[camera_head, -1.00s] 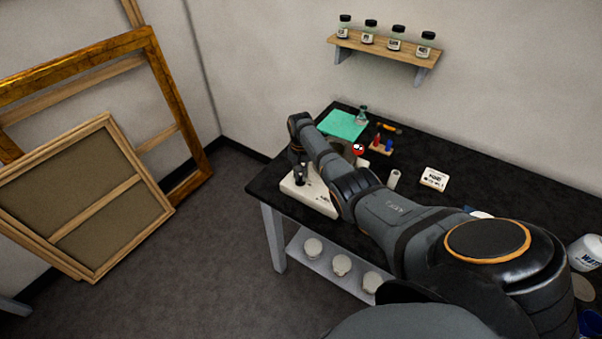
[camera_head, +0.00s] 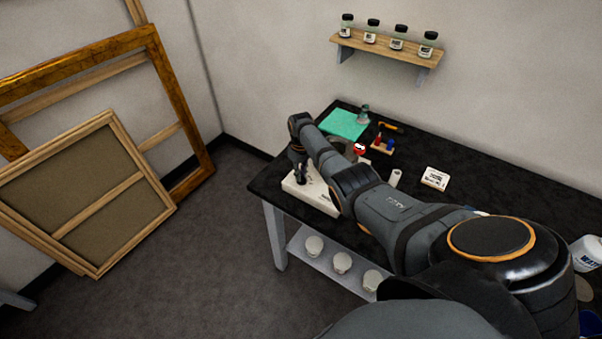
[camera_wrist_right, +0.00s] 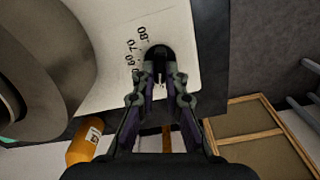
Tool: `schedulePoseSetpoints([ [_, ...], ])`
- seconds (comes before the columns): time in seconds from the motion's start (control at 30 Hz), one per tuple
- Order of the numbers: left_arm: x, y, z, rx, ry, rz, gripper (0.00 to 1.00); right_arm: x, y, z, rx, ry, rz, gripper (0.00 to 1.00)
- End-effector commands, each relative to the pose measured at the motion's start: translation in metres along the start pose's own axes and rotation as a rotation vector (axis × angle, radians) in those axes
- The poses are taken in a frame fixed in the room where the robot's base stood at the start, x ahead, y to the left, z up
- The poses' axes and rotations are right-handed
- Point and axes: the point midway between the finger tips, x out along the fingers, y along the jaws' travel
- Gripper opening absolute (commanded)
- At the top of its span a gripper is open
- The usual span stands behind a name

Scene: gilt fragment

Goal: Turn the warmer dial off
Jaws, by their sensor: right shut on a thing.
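The warmer (camera_head: 318,197) is a white box at the near left corner of the black table. Its top face shows in the right wrist view (camera_wrist_right: 110,75), with printed numbers up to 80 beside the dial. The dial (camera_wrist_right: 158,52) is a dark round knob. My right gripper (camera_wrist_right: 160,82) is shut on the dial, its fingers covering part of it. The dial's pointer is hard to make out. In the head view, my right gripper (camera_head: 301,174) reaches down to the warmer, partly hidden by my own arm. My left gripper is not in view.
The black table (camera_head: 470,215) holds a green mat (camera_head: 345,124), a small glass bottle (camera_head: 363,114), a white label card (camera_head: 435,178) and a red-and-white round item (camera_head: 359,148). Wooden frames (camera_head: 95,200) lean on the left wall. Several jars stand on a wall shelf (camera_head: 385,52).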

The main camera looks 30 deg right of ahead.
Motion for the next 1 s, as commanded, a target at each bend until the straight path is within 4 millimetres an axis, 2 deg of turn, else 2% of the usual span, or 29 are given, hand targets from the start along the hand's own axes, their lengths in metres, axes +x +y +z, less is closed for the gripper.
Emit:
schedulePoseSetpoints([
  [0.67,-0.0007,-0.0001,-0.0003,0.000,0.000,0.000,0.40,-0.0004,-0.0004,-0.0005,-0.057,0.002,0.000,0.00],
  [0.7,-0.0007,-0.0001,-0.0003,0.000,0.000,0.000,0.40,-0.0004,-0.0004,-0.0005,-0.057,0.002,0.000,0.15],
  [0.83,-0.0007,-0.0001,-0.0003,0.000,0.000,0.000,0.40,-0.0003,-0.0004,-0.0004,-0.056,0.001,0.000,0.33],
  [1.0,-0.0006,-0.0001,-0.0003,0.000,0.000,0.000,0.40,-0.0002,-0.0004,-0.0002,-0.056,0.001,0.000,0.34],
])
